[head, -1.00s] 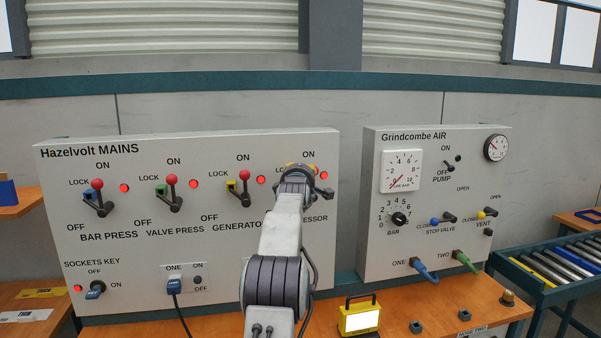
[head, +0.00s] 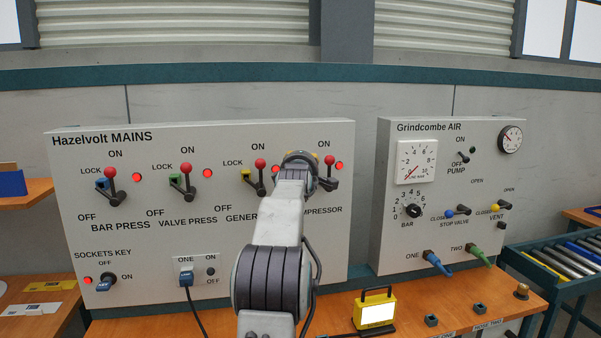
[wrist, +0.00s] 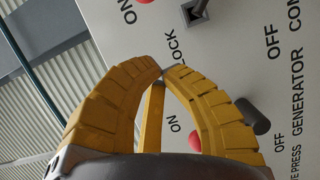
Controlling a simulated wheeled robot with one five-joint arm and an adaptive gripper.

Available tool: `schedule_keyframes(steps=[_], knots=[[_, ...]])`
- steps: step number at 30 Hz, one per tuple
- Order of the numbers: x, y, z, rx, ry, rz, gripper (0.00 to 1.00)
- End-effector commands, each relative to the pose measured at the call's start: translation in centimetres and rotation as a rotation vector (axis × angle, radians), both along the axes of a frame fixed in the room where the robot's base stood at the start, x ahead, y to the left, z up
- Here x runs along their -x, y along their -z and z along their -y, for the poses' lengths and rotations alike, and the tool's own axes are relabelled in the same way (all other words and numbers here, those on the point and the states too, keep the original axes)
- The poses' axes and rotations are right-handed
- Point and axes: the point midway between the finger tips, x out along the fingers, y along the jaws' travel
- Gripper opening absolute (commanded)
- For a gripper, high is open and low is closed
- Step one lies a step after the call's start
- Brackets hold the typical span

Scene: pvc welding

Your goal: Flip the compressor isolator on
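The compressor isolator is the rightmost lever on the Hazelvolt MAINS panel (head: 100,240). Its red knob (head: 329,160) and black handle (head: 328,184) show just right of my gripper (head: 299,156), with the knob up towards ON and a red lamp (head: 339,166) lit beside it. Its label is partly hidden by my arm. In the wrist view, my gripper's yellow fingers (wrist: 162,70) meet at the tips, with no lever seen between them. The compressor's black lever mount (wrist: 196,12) is at the top edge, beyond the tips.
The generator lever, with red knob (head: 260,163), stands just left of my gripper; the valve press (head: 186,167) and bar press (head: 110,172) levers are further left. The Grindcombe AIR panel (head: 390,240) is to the right. A yellow lamp box (head: 375,310) stands on the bench below.

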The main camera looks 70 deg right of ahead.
Motion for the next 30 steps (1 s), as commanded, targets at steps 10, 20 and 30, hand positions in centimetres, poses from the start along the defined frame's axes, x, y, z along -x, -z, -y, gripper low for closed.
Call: schedule_keyframes(steps=[10,20,30], knots=[[1.3,-0.1,-4.3,0.002,0.001,0.000,0.00],[1.9,-0.3,-6.0,0.000,0.002,0.000,0.00],[1.9,-0.3,-6.1,0.000,0.002,0.000,0.00]])
